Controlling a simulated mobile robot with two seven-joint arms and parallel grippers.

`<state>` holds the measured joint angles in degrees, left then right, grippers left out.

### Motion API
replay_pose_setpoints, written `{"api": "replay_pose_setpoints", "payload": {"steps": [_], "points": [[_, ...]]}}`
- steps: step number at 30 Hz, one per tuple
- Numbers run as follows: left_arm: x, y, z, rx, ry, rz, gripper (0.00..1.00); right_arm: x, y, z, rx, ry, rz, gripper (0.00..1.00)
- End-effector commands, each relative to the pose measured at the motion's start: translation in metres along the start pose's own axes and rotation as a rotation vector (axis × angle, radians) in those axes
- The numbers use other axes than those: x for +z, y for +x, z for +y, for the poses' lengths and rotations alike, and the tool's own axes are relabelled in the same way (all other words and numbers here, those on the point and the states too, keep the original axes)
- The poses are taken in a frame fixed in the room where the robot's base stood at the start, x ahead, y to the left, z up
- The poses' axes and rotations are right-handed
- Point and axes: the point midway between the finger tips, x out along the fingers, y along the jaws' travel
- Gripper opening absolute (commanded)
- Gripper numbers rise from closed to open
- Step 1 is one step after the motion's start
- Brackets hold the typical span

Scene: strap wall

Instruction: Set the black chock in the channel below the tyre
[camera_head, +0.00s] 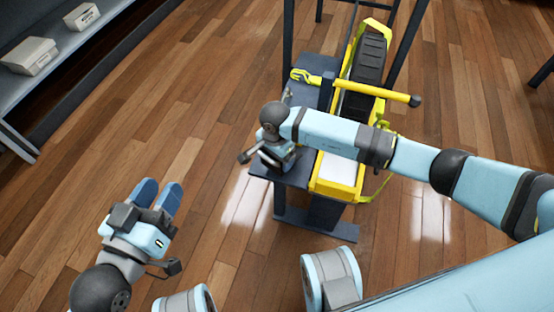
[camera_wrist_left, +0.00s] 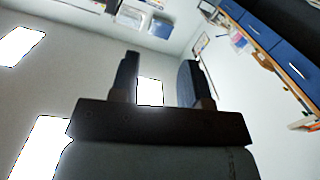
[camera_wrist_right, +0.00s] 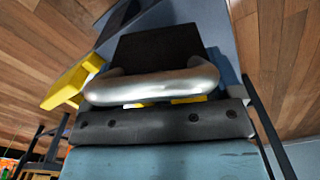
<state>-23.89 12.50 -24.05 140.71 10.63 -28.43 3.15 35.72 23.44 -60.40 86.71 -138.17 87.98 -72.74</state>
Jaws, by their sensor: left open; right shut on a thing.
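The tyre (camera_head: 367,62) shows its dark tread at the far end of the yellow channel (camera_head: 327,188). The channel has a pale bare floor at its near end. My right gripper (camera_head: 280,158) is over the dark stand beside the channel, on its left; its fingertips are hidden in the head view. In the right wrist view, a curved silver handle (camera_wrist_right: 152,86) lies across the jaws with the black chock (camera_wrist_right: 160,48) just beyond. The right gripper is shut on it. I cannot make out the chock in the head view. My left gripper (camera_head: 158,195) is open and empty, over the floor.
A yellow bar (camera_head: 376,90) crosses above the channel, beside dark upright posts (camera_head: 404,35). The dark stand top (camera_head: 299,172) adjoins the channel. A shelf with pale boxes (camera_head: 28,55) is at the upper left. The wooden floor between is clear.

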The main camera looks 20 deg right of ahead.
Motion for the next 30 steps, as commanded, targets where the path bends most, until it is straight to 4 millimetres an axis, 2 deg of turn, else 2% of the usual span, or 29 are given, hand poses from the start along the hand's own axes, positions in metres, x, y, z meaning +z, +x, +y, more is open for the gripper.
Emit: {"api": "replay_pose_setpoints", "payload": {"steps": [4,8,10,15,22,23,24,30], "points": [[0.007,0.001,-0.001,0.002,0.000,-0.018,0.43,-0.014,0.000,-0.006,-0.002,0.003,0.000,0.50],[0.020,0.003,-0.006,0.006,0.028,-0.035,0.43,-0.011,0.027,-0.005,0.001,0.001,-0.004,0.50],[0.017,0.005,-0.009,0.005,0.061,-0.015,0.43,-0.012,0.035,-0.006,-0.001,0.001,-0.002,0.50],[0.007,0.007,-0.011,0.007,0.094,0.004,0.43,-0.013,0.034,-0.006,-0.002,0.001,0.000,0.50],[0.011,0.005,-0.010,0.006,0.096,0.006,0.43,-0.013,0.038,-0.006,-0.002,0.000,0.001,0.50],[0.009,0.005,-0.010,0.006,0.099,0.008,0.43,-0.013,0.038,-0.005,-0.001,0.000,0.000,0.90],[0.009,0.005,-0.010,0.006,0.099,0.009,0.43,-0.013,0.038,-0.005,-0.001,0.000,0.000,0.99],[0.009,0.005,-0.010,0.007,0.097,0.009,0.43,-0.013,0.037,-0.005,-0.001,0.000,0.000,1.00]]}}
